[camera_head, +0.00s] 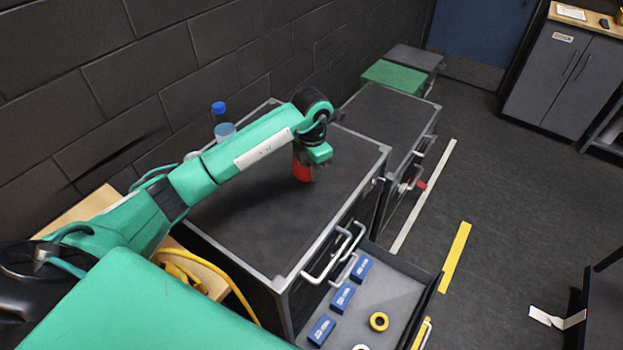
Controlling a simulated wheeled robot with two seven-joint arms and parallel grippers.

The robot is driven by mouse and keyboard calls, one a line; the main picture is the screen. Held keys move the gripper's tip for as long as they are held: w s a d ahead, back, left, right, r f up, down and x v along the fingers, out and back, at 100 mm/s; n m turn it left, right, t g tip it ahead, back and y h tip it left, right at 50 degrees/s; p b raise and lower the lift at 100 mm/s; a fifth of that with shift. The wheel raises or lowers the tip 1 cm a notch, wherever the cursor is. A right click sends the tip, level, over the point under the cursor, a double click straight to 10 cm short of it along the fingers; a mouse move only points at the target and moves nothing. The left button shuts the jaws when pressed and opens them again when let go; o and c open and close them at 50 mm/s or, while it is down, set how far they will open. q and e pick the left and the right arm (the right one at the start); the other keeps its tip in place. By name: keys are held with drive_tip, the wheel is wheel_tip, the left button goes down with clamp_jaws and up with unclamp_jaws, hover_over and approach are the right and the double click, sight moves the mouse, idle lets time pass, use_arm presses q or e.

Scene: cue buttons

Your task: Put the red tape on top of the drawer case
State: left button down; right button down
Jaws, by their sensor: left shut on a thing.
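The red tape (302,171) is in my left gripper (305,163), over the black top of the drawer case (260,225). The gripper is shut on it and points down. The tape is partly hidden by the gripper. I cannot tell whether the tape touches the top. The drawer case has grey metal edges and an open drawer (395,292) at its front. My right gripper is not in view.
A blue-capped bottle (222,122) stands by the wall behind my arm. A second dark case (390,112) stands behind. Most of the case top is clear.

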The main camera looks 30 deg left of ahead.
sight(312, 193)
use_arm(q)
drive_tip(key=shift+f, duration=0.75)
wheel_tip(312, 193, down, 4)
drive_tip(key=shift+p, duration=0.7)
drive_tip(key=shift+f, duration=0.3)
drive_tip(key=c, duration=1.4)
unclamp_jaws()
drive_tip(key=shift+o, duration=0.2)
drive_tip(key=shift+r, duration=0.1)
drive_tip(key=shift+r, duration=0.2)
wheel_tip(312, 193, up, 11)
drive_tip(key=b, duration=0.4)
drive_tip(key=shift+f, duration=0.2)
drive_tip(key=shift+r, duration=0.6)
